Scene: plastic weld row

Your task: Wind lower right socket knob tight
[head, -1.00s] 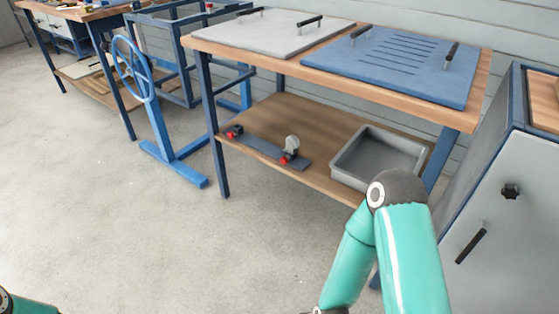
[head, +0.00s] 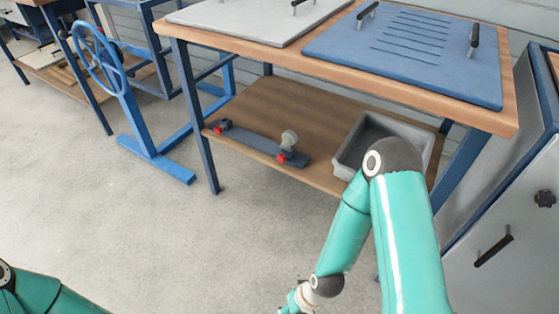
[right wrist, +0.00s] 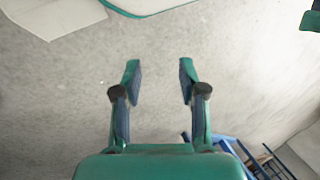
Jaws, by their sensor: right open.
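A dark grey bar (head: 250,140) lies on the lower shelf of the workbench. It carries a red knob-like part (head: 222,126) at its left end and another red knob-like part (head: 282,157) at its right end. A pale round piece (head: 289,139) stands upright beside the right red part. My right gripper (right wrist: 159,78) is open and empty in the right wrist view, over bare floor. In the head view only its edge shows at the bottom, well in front of and below the shelf. My left gripper is out of view.
A grey bin (head: 350,157) stands on the shelf (head: 270,100), right of the bar, partly behind my right arm. Blue and grey panels with handles lie on the benchtop (head: 400,85). A blue handwheel stand (head: 140,125) is at left, a grey cabinet (head: 510,220) at right. Floor in front is clear.

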